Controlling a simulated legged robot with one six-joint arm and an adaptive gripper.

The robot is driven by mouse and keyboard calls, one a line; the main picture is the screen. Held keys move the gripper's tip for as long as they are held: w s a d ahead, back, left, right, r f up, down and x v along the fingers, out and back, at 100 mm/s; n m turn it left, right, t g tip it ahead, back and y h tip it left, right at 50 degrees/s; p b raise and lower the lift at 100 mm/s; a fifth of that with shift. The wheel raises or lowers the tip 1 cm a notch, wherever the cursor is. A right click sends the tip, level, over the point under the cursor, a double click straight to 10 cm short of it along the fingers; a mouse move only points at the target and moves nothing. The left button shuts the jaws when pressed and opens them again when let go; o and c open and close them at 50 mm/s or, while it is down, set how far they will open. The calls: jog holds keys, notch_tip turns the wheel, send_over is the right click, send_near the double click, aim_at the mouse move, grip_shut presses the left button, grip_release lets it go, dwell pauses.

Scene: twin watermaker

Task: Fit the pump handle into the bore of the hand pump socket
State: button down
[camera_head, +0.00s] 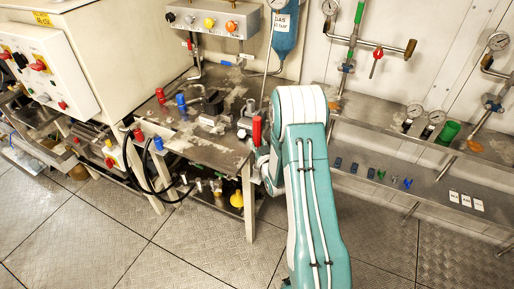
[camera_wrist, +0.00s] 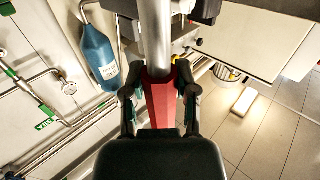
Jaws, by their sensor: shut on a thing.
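The pump handle has a red grip and a bare metal rod. In the wrist view the red grip (camera_wrist: 160,103) lies between the two fingers of my gripper (camera_wrist: 159,92), which is shut on it. The metal rod (camera_wrist: 156,35) runs away from the fingers to the top edge. In the head view the red end of the handle (camera_head: 257,131) stands upright beside my white and teal arm, at the right end of the metal bench. My gripper is mostly hidden by the arm there. A small grey metal fitting (camera_head: 243,122) sits just left of the handle; I cannot tell whether it is the socket, and no bore is visible.
The metal bench (camera_head: 205,150) carries red and blue fittings and black hoses. A valve panel (camera_head: 215,19) and a blue gas bottle (camera_head: 285,30) are behind it. A shelf (camera_head: 430,185) with small parts runs along the right wall. The floor (camera_head: 215,255) in front is clear.

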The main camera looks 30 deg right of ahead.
aim_at(257, 118)
notch_tip(257, 118, up, 15)
jog(key=shift+f, duration=0.1)
dwell(0.3)
jog(key=c, duration=1.2)
grip_release()
jog(key=shift+c, duration=0.2)
grip_shut()
jog(key=shift+r, duration=0.6)
notch_tip(257, 118, up, 12)
jog(key=w+d, duration=0.2)
jog(key=w, duration=0.5)
jog(key=w+d, duration=0.2)
jog(key=w, duration=0.6)
jog(key=shift+d+f, duration=0.3)
jog(key=shift+d, duration=0.1)
